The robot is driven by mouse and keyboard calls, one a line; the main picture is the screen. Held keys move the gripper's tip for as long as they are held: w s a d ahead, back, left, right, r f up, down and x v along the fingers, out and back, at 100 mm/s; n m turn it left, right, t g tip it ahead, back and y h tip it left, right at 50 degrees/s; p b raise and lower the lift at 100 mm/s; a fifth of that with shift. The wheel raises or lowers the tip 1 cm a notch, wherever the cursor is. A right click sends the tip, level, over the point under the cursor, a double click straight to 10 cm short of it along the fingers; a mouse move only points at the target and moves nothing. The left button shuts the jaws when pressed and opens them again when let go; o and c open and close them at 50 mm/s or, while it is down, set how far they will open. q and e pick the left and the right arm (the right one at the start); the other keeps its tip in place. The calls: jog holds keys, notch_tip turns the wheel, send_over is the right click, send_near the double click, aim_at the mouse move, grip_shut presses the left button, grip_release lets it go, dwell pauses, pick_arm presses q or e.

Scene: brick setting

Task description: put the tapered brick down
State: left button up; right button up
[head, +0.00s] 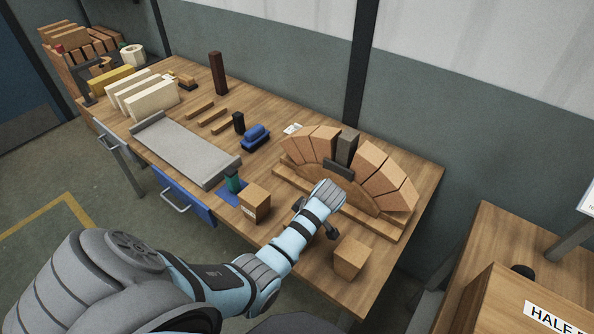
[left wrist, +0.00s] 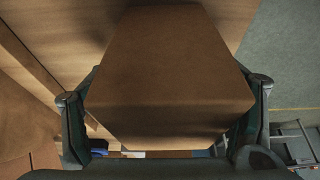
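A tan tapered brick (left wrist: 168,85) fills the middle of the left wrist view, with a finger against each side. My left gripper (left wrist: 165,88) is shut on it. In the head view my left gripper (head: 315,219) is low over the front of the bench, in front of the arch. My forearm hides the held brick there, and I cannot tell whether it touches the bench. The arch of tan bricks (head: 386,178) stands on a wooden form (head: 340,190), with a dark grey brick (head: 347,147) near its top. My right gripper is not in view.
A grey tray (head: 185,150), a blue tool (head: 255,136) and an upright dark post (head: 217,74) stand further left.

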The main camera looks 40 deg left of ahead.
pick_arm(q)
jog(key=shift+r, duration=0.1)
jog(key=p+v, duration=0.2)
jog(key=v, duration=1)
jog(key=shift+d, duration=0.15)
